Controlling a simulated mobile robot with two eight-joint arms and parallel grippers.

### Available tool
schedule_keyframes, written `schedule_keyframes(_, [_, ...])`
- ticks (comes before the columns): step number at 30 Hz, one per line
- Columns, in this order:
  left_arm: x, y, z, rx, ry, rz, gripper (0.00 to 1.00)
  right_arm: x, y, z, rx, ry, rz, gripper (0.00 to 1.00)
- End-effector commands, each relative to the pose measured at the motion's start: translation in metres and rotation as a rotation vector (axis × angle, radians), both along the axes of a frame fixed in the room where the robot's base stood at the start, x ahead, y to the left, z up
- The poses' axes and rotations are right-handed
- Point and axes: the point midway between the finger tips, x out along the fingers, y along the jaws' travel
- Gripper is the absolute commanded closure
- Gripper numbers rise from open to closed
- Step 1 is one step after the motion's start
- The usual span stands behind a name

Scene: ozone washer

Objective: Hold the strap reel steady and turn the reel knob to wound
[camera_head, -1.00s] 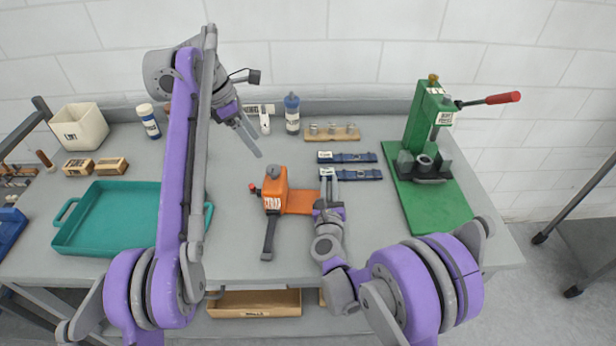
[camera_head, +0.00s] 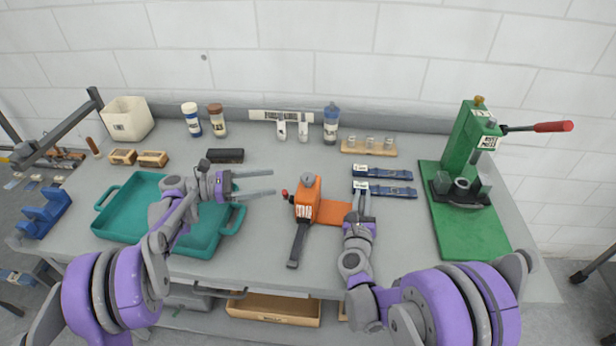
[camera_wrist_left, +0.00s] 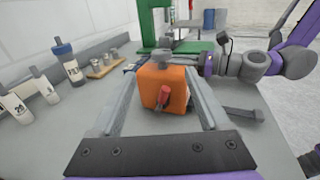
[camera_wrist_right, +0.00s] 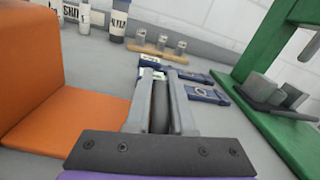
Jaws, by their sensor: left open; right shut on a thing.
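The strap reel (camera_head: 308,203) is an upright orange housing with a white label, a grey round cap (camera_head: 307,180) on top and a red-tipped knob (camera_head: 285,193) on its left side. A flat orange plate extends right and a dark strap (camera_head: 298,246) runs frontward. My left gripper (camera_head: 273,183) is open and empty, left of the reel and pointing at it; the red knob (camera_wrist_left: 164,96) faces it in the left wrist view. My right gripper (camera_head: 362,192) is shut on a dark grey piece (camera_wrist_right: 160,105) at the plate's right end. The piece's lower part is hidden.
Two blue straps (camera_head: 385,190) lie just beyond my right gripper. A green press (camera_head: 465,175) stands right. A teal tray (camera_head: 120,193) lies under my left arm. Bottles (camera_head: 331,123) and a wooden peg rack (camera_head: 370,150) line the back.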

Motion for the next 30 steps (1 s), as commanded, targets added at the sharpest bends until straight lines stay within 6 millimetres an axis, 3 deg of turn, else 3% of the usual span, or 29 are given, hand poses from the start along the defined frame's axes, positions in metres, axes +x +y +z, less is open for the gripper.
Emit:
schedule_keyframes(5, [-0.004, -0.005, 0.000, -0.027, -0.015, 0.005, 0.21, 0.000, 0.000, 0.000, -0.001, 0.000, 0.001, 1.00])
schedule_keyframes(21, [0.017, -0.099, 0.000, -0.026, -0.014, 0.004, 0.21, 0.000, 0.000, 0.000, -0.001, 0.000, 0.001, 1.00])
schedule_keyframes(30, [0.021, -0.114, 0.000, -0.025, -0.014, 0.006, 0.21, 0.000, 0.000, 0.000, -0.001, 0.000, 0.000, 1.00])
